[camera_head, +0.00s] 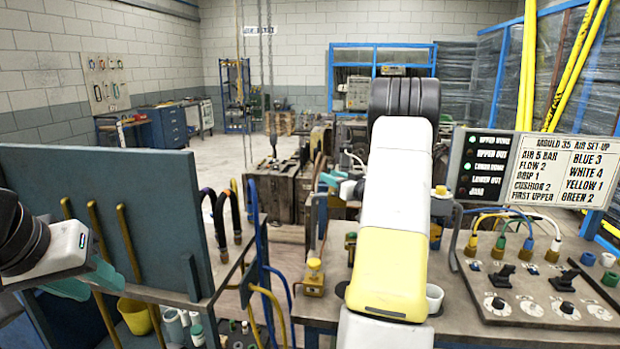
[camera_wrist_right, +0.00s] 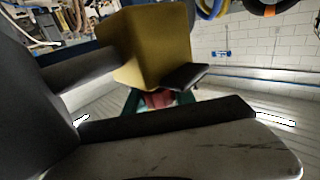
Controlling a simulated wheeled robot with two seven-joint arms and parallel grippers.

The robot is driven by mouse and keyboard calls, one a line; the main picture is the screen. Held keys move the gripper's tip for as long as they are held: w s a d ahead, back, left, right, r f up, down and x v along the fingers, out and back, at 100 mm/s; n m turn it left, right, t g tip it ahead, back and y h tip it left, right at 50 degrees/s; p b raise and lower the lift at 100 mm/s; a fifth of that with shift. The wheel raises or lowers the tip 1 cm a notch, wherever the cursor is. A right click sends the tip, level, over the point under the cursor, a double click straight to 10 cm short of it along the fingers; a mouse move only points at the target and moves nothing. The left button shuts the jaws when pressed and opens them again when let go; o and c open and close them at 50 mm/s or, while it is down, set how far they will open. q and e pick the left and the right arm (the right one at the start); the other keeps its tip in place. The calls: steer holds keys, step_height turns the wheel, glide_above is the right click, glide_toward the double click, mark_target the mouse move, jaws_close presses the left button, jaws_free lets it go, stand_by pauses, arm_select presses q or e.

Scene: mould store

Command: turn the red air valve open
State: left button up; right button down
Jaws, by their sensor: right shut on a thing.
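The red air valve shows as a small red piece (camera_wrist_right: 158,98) in the right wrist view, between the teal fingertips of my right gripper (camera_wrist_right: 157,102). The gripper is shut on it. Most of the valve is hidden, and I cannot tell how far it is turned. In the head view my right gripper (camera_head: 333,181) shows only as teal tips left of my forearm, in front of the dark mould blocks. I cannot make out the valve there. My left gripper (camera_head: 90,281) is open and empty in front of the blue panel at left, its teal fingers apart.
A blue panel cart (camera_head: 110,200) with yellow rods stands at left. A bench (camera_head: 470,335) holds a control panel (camera_head: 540,290) with hoses and knobs at right, below a set-up sign (camera_head: 535,168). Dark mould blocks (camera_head: 280,195) stand behind. Open floor (camera_head: 225,150) lies at back left.

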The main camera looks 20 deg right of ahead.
steer(key=shift+r, duration=0.15)
steer(key=c, duration=1)
jaws_free()
steer(key=shift+c, duration=0.2)
steer(key=v, duration=0.7)
steer(key=shift+s, duration=0.3)
steer(key=shift+d, duration=0.15)
